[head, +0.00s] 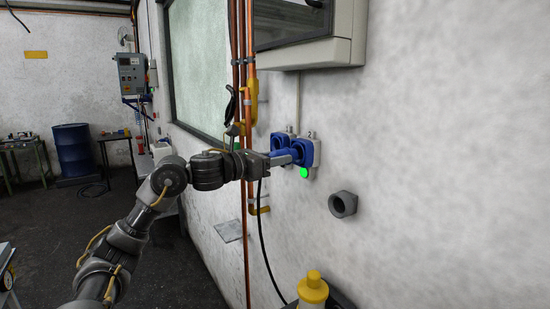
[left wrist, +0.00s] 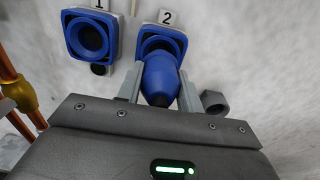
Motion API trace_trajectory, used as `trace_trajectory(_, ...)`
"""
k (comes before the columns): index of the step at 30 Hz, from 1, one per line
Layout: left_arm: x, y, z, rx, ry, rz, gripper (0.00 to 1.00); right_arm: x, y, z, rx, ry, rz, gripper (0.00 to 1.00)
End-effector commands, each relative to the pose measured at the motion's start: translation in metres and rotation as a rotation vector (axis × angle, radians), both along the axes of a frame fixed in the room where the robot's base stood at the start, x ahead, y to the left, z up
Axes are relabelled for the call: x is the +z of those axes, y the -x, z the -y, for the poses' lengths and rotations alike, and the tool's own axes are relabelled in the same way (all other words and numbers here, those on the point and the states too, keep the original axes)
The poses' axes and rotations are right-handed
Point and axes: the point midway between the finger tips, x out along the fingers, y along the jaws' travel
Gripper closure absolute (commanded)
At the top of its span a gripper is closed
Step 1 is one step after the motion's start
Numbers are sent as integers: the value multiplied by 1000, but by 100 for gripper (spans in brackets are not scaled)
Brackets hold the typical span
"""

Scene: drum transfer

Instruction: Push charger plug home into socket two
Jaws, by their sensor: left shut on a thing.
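Two blue sockets sit on the wall. Socket one (left wrist: 88,38), under a "1" label, is empty in the left wrist view. Socket two (left wrist: 160,32), under a "2" label, has the blue charger plug (left wrist: 160,82) at its opening; it also shows in the head view (head: 305,150). My left gripper (left wrist: 160,90) is shut on the plug, with a grey finger on each side. The plug hides the lower part of the socket, so I cannot tell how deep it sits. In the head view my left gripper (head: 283,158) reaches the socket from the left. My right gripper is not in view.
A green light (head: 304,172) shows below socket two. A black cable (head: 263,235) hangs below my left gripper. Copper pipes (head: 246,90) run down the wall at left. A grey hex fitting (head: 343,204) sticks out at right. A yellow-topped bottle (head: 313,289) stands below.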

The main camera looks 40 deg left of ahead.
Motion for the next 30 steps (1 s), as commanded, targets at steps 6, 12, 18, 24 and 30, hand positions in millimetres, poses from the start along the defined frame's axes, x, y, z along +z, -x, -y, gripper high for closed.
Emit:
trace_trajectory(6, 1, 0, 0, 0, 1, 2, 100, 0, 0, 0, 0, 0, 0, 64)
trace_trajectory(12, 1, 0, -1, -6, 1, 2, 100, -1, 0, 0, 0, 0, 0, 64)
trace_trajectory(18, 3, 0, -1, -29, 1, 5, 100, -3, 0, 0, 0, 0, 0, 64)
trace_trajectory(24, 3, 0, -1, -28, 1, 5, 100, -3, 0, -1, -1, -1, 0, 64)
trace_trajectory(30, 2, 0, -2, -27, 1, 5, 100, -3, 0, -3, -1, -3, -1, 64)
